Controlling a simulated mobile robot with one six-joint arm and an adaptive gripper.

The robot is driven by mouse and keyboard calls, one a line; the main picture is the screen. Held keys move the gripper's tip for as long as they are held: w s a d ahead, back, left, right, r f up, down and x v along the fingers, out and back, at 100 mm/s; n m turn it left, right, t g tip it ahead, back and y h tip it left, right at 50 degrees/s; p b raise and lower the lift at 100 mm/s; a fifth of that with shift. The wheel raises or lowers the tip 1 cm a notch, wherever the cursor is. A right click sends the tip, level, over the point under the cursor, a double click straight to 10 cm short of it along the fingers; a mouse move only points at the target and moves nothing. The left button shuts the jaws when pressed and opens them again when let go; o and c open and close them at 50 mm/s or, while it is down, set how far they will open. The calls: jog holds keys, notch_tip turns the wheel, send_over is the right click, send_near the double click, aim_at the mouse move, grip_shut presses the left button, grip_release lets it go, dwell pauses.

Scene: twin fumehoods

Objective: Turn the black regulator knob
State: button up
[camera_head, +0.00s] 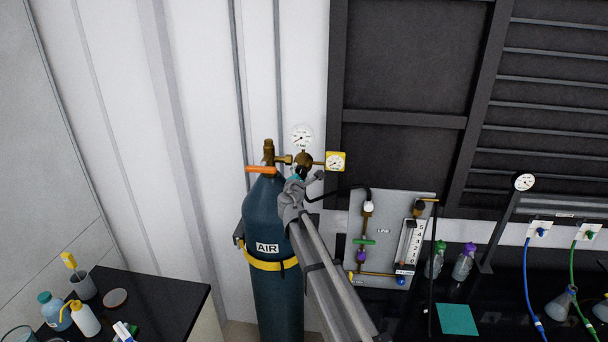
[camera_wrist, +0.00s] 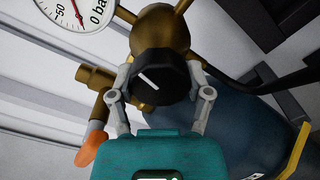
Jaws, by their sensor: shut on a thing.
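The black regulator knob (camera_wrist: 160,77) with a white pointer line shows in the wrist view, in front of the brass regulator body (camera_wrist: 160,32). My gripper (camera_wrist: 160,95) has one finger on each side of the knob and is shut on it. In the head view my gripper (camera_head: 300,185) is at the regulator (camera_head: 303,160) on top of the blue AIR cylinder (camera_head: 268,220); my arm hides part of the cylinder and the knob is hard to make out there.
A white round gauge (camera_head: 302,138) and a yellow square gauge (camera_head: 336,162) sit close to the regulator. An orange valve handle (camera_head: 261,169) is at its left. A LINE panel (camera_head: 384,232) with a flowmeter stands to the right. A black bench (camera_head: 150,300) with bottles is at lower left.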

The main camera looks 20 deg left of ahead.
jog(key=shift+n, duration=1.6)
jog(key=shift+d, duration=0.1)
jog(key=o, duration=1.1)
jog(key=shift+f, duration=0.1)
jog(key=shift+o, duration=0.2)
jog(key=shift+s, duration=0.1)
jog(key=v, duration=1.1)
jog(key=shift+s, duration=0.4)
jog(key=shift+d+f, duration=0.1)
